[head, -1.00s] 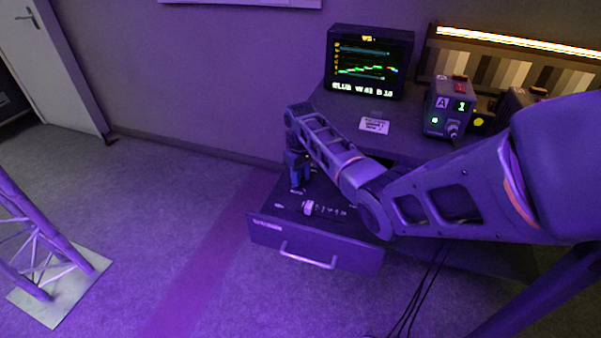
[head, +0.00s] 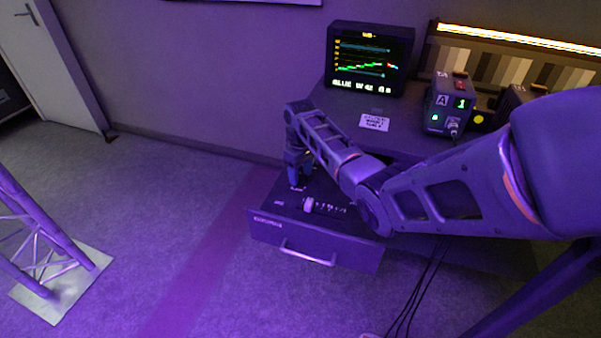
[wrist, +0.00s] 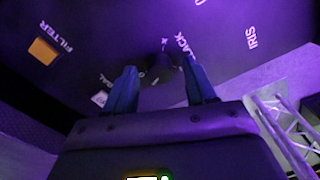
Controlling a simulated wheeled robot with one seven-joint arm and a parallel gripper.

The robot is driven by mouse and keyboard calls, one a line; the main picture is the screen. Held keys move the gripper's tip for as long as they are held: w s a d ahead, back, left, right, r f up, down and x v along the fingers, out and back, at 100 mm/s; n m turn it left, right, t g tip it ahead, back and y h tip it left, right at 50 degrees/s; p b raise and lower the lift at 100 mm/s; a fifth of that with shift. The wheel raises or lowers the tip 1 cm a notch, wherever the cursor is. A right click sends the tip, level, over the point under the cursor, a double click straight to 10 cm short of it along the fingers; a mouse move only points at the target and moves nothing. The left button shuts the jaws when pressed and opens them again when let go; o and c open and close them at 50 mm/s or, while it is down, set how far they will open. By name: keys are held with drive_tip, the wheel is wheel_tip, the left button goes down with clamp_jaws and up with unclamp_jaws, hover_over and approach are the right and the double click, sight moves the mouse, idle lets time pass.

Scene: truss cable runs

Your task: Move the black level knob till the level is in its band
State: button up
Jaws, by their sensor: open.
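The black level knob (wrist: 160,72) is a small dark knob beside the partly hidden "BLACK" lettering in the wrist view. My gripper (wrist: 158,65) is open, with one blue-lit finger on each side of the knob. I cannot tell whether either finger touches it. In the head view my gripper (head: 299,170) points down over the rear left of the open drawer's panel, and the knob is hidden there. The monitor (head: 369,60) shows a stepped green trace between level lines, with a short red and blue piece at its right end. Its small text is blurred.
The pulled-out drawer (head: 315,244) has a front handle and a white knob (head: 308,205). The wrist view shows an orange filter button (wrist: 43,51). Box A (head: 450,105) and a label card (head: 374,122) sit on the desk. A truss (head: 40,245) stands left; floor between is clear.

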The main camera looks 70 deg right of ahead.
sight(301, 176)
wheel_tip(301, 176, up, 8)
drive_tip(key=shift+f, duration=0.1)
idle(0.4)
drive_tip(key=shift+s+a+f, duration=0.1)
idle(0.4)
